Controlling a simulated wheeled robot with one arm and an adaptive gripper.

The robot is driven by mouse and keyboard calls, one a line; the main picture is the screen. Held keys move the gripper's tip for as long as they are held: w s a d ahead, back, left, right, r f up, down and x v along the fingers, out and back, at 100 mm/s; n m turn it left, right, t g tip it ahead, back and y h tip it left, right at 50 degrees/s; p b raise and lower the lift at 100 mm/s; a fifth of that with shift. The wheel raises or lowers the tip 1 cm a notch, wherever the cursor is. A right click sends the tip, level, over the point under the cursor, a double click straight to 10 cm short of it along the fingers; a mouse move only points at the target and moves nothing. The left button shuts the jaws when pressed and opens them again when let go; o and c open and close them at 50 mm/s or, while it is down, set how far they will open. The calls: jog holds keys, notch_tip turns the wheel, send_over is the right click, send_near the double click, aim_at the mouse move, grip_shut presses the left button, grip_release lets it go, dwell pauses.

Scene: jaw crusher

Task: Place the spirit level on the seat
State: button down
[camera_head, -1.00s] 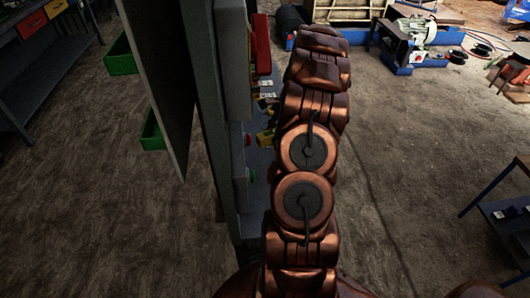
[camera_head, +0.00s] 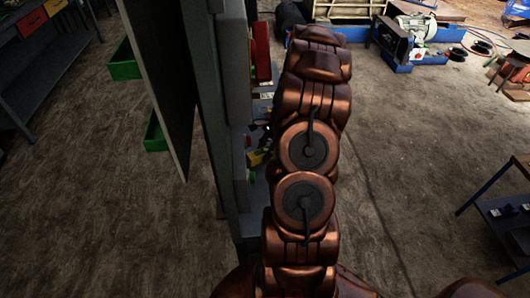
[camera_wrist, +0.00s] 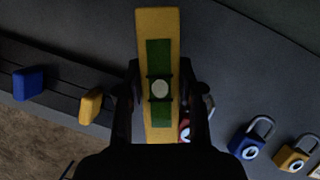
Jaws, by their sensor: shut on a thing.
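The spirit level (camera_wrist: 157,24) is a yellow bar with a green middle and a pale round spot. In the wrist view it stands lengthwise between the two dark fingers of my gripper (camera_wrist: 160,84), which are shut on it. Its lower end is hidden by my gripper. Beyond it is a dark grey surface (camera_wrist: 235,60); I cannot tell whether the level touches it. I cannot pick out the seat with certainty. In the head view my arm hides most of the work area, and the level cannot be made out surely.
A blue padlock (camera_wrist: 250,146) and a yellow padlock (camera_wrist: 292,158) lie at right in the wrist view, with a red one (camera_wrist: 184,128) partly behind my gripper. A blue block (camera_wrist: 28,84) and a yellow block (camera_wrist: 91,105) are at left. A grey cabinet edge (camera_head: 228,120) stands close to my arm.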

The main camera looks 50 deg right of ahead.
aim_at(266, 149)
jog(key=shift+f, duration=0.75)
jog(key=shift+f, duration=0.1)
jog(key=c, duration=1)
grip_release()
jog(key=b+v, duration=0.3)
jog(key=v, duration=0.9)
jog(key=shift+c, duration=0.4)
jog(key=b+x, duration=0.3)
jog(key=b, duration=0.4)
jog(key=shift+w+f, duration=0.1)
jog(key=shift+w, duration=0.1)
jog(key=a+f+b, duration=0.1)
jog(key=b, duration=0.4)
jog(key=shift+f+b, duration=0.25)
jog(key=shift+b, duration=0.15)
